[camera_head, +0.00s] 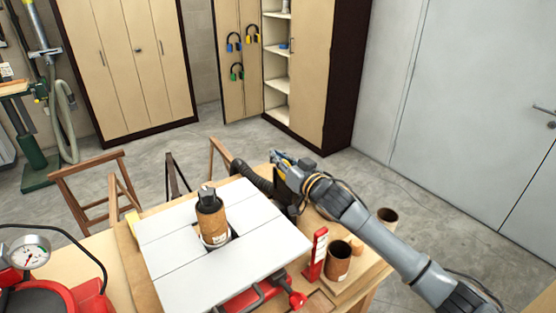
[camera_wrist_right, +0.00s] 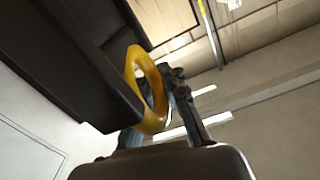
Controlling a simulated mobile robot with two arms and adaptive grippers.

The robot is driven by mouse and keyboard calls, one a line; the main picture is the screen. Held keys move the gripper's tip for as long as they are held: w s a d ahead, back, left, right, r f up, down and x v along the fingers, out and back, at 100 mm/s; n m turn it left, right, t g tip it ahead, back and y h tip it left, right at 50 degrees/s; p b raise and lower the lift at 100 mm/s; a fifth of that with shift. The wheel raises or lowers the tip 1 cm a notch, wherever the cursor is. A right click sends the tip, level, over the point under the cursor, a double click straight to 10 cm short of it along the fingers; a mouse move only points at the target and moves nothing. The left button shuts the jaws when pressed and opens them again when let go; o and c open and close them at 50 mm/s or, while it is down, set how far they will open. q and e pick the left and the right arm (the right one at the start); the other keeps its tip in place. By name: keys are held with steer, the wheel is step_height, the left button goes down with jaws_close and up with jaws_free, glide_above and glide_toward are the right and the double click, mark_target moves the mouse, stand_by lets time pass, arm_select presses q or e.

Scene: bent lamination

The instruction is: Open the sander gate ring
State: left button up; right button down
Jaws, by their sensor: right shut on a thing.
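The yellow gate ring (camera_wrist_right: 138,62) shows in the right wrist view, beside a dark body (camera_wrist_right: 75,65). My right gripper (camera_wrist_right: 172,100) is shut on the ring, with a dark finger against its right side. In the head view my right gripper (camera_head: 284,162) is at the far right corner of the sander's white table (camera_head: 180,260), by the black hose (camera_head: 250,177). The sander's brown drum (camera_head: 212,225) stands upright in the table's opening. My left gripper is not in view.
Brown tubes (camera_head: 338,262) and a red-and-white holder (camera_head: 318,250) stand on the wooden bench, near my right forearm. A red machine with a gauge (camera_head: 28,253) is at the lower left. Wooden trestles (camera_head: 90,195) stand behind. The floor beyond is clear.

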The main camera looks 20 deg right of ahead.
steer(key=shift+a+r, duration=0.1)
steer(key=shift+r, duration=0.8)
steer(key=c, duration=1.4)
jaws_free()
steer(key=shift+o, duration=0.2)
steer(key=shift+s+f, duration=0.15)
steer(key=shift+s, duration=0.15)
steer(key=v, duration=0.7)
